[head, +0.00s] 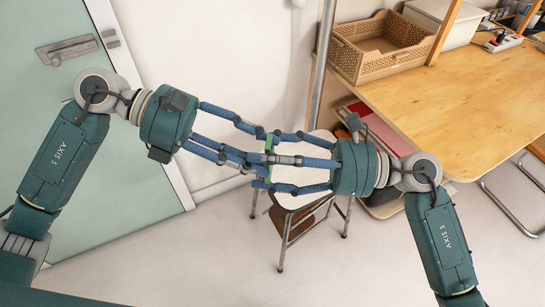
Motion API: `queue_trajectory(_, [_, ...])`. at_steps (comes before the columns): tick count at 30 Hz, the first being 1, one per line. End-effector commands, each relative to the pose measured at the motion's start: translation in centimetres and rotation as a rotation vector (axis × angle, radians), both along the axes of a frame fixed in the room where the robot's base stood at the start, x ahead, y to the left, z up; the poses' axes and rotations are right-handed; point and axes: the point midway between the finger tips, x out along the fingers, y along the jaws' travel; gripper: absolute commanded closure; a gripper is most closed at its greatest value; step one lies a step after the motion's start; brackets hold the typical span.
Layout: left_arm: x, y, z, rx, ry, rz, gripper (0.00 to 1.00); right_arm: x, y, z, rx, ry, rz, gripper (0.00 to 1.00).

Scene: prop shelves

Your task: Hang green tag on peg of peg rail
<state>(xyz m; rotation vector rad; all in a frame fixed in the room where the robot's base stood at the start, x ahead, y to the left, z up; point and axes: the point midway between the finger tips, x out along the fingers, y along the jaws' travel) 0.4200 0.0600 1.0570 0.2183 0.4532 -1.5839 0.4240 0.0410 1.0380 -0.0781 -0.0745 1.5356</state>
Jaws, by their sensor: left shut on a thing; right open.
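The green tag (268,145) shows only as small green slivers between my two grippers, over the stool. Most of it is hidden by the fingers. My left gripper (256,153) comes in from the left and is shut on the tag. My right gripper (276,160) comes from the right and faces it, with its fingers open and spread around the tag and the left fingertips. Whether the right fingers touch the tag cannot be told. No peg rail or peg can be made out.
A stool with a white seat (300,201) stands below the grippers. A wooden table (460,95) at the right holds a woven basket (375,62) and a white box (447,22). A green door (60,110) with a handle is at the left. The floor in front is clear.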

Motion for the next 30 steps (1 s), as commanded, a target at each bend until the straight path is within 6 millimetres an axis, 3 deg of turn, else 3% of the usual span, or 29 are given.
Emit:
queue_trajectory(2, [0.0,0.0,0.0,0.0,0.0,0.0,0.92,0.0,0.0,0.0,0.0,0.0,0.0,0.31])
queue_trajectory(7, [0.0,0.0,0.0,0.0,0.0,0.0,0.92,0.0,0.0,0.0,0.0,0.0,0.0,0.64])
queue_trajectory(12, [0.0,0.0,0.0,0.0,0.0,-0.001,0.91,0.0,0.0,0.0,-0.001,-0.001,0.0,0.65])
queue_trajectory(13, [0.0,0.0,0.0,0.0,0.0,-0.001,0.91,0.0,0.0,0.0,-0.001,-0.001,0.0,0.37])
queue_trajectory(14, [0.0,0.0,0.0,0.0,0.0,-0.001,0.91,0.0,0.0,0.0,-0.001,-0.001,0.0,0.31])
queue_trajectory(25, [0.0,0.0,0.0,0.0,0.0,0.0,0.92,0.0,-0.2,0.0,-0.001,0.0,-0.001,0.31])
queue_trajectory(30, [0.0,0.0,0.0,0.0,0.0,0.0,0.92,0.0,-1.8,-0.1,-0.003,0.0,-0.002,0.31])
